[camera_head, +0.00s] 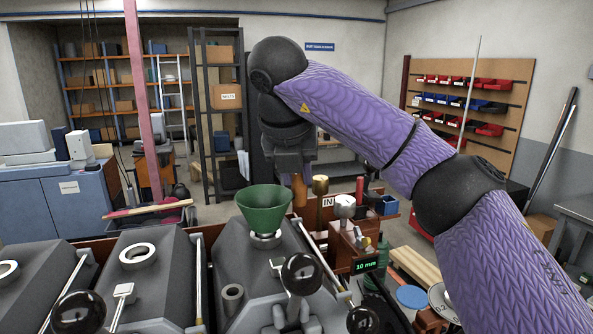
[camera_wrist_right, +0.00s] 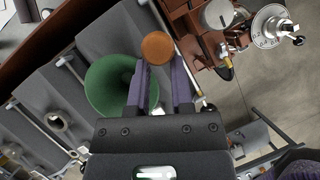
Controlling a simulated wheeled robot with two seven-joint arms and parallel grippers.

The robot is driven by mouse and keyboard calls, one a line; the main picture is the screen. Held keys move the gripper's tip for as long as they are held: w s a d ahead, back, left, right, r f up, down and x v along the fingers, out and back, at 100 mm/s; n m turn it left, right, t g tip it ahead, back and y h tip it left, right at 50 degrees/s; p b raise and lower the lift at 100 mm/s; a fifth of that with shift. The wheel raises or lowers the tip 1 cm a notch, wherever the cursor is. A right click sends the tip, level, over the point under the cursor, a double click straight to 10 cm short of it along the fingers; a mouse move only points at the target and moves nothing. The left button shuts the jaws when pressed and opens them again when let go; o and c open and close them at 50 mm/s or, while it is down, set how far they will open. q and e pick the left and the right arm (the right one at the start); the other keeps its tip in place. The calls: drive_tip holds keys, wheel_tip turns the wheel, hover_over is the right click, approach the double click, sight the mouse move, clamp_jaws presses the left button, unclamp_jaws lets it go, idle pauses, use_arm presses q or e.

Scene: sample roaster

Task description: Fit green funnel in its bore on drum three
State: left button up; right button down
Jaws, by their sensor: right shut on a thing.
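The green funnel (camera_head: 264,209) stands roughly upright, mouth up, over the pale ring (camera_head: 266,240) on top of the rightmost grey drum (camera_head: 235,262). Its lower end meets the ring; how deep it sits is hidden. My right gripper (camera_head: 298,174) is just right of the funnel and above its rim, shut on a brown wooden piece (camera_head: 299,191) that hangs below the jaws. In the right wrist view, the round end of this piece (camera_wrist_right: 157,47) shows between the fingertips, and the funnel (camera_wrist_right: 112,86) lies left, partly behind one finger. My left gripper is out of view.
Two more grey drums stand left, one with an open ring (camera_head: 137,254). Black ball-ended levers (camera_head: 301,274) rise in front. Right of the funnel are a brass cylinder (camera_head: 320,188), a reddish-brown stand (camera_head: 352,248) and a "10 mm" display (camera_head: 365,265).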

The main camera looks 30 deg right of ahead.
drive_tip(key=shift+f+b, duration=0.55)
drive_tip(key=shift+f, duration=0.2)
drive_tip(key=shift+c, duration=2.1)
unclamp_jaws()
drive_tip(key=shift+r, duration=0.1)
drive_tip(key=p+v, duration=0.2)
drive_tip(key=v, duration=0.8)
